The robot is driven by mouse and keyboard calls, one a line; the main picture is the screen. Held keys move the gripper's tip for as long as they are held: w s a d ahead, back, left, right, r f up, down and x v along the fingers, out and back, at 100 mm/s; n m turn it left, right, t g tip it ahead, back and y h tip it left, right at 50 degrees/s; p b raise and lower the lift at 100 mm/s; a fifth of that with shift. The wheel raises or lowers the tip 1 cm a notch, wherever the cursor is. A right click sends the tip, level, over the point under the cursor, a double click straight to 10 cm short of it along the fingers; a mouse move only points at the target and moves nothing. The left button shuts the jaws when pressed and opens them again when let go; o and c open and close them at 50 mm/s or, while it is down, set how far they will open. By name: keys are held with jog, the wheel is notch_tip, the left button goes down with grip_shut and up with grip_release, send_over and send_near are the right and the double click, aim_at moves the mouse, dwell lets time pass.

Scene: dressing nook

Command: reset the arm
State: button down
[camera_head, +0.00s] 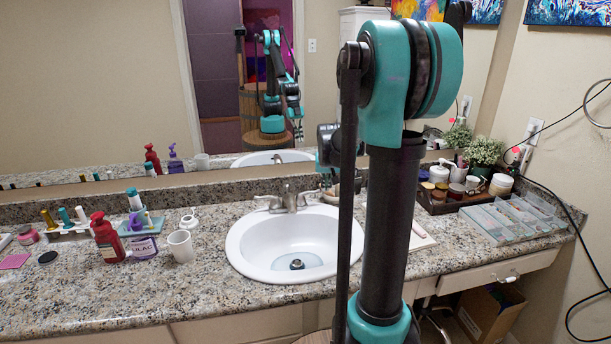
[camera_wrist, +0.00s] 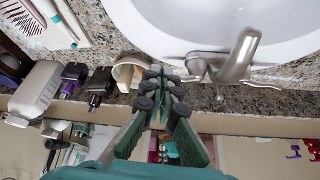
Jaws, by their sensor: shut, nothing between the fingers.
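My arm, teal and black, rises upright through the right half of the head view and covers part of the sink's right side. My gripper (camera_wrist: 160,72) shows in the wrist view with its dark green fingers shut and nothing between them. It is over the back of the counter, between a cream cup (camera_wrist: 127,73) and the metal faucet (camera_wrist: 236,58). Whether it touches anything there I cannot tell. In the head view the fingers cannot be made out; the arm hides much of that area.
The white sink (camera_head: 262,250) is set in the granite counter (camera_head: 110,290). A red pump bottle (camera_head: 106,240) and a white cup (camera_head: 180,246) stand left of it. At the right are a dark tray (camera_head: 437,206) of jars, a plant (camera_head: 485,151) and clear boxes (camera_head: 510,220). A mirror (camera_head: 90,90) backs the counter.

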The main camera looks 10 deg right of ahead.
jog(key=s+a+f, duration=0.2)
jog(key=s+f, duration=0.1)
jog(key=s, duration=0.7)
jog(key=s+a+f+n, duration=0.1)
jog(key=s+a+f, duration=0.2)
jog(key=s, duration=0.7)
jog(key=s+a+f+n+y, duration=0.1)
jog(key=s+a+f, duration=0.2)
jog(key=s, duration=0.8)
jog(key=shift+f+g, duration=0.4)
jog(key=shift+f, duration=0.1)
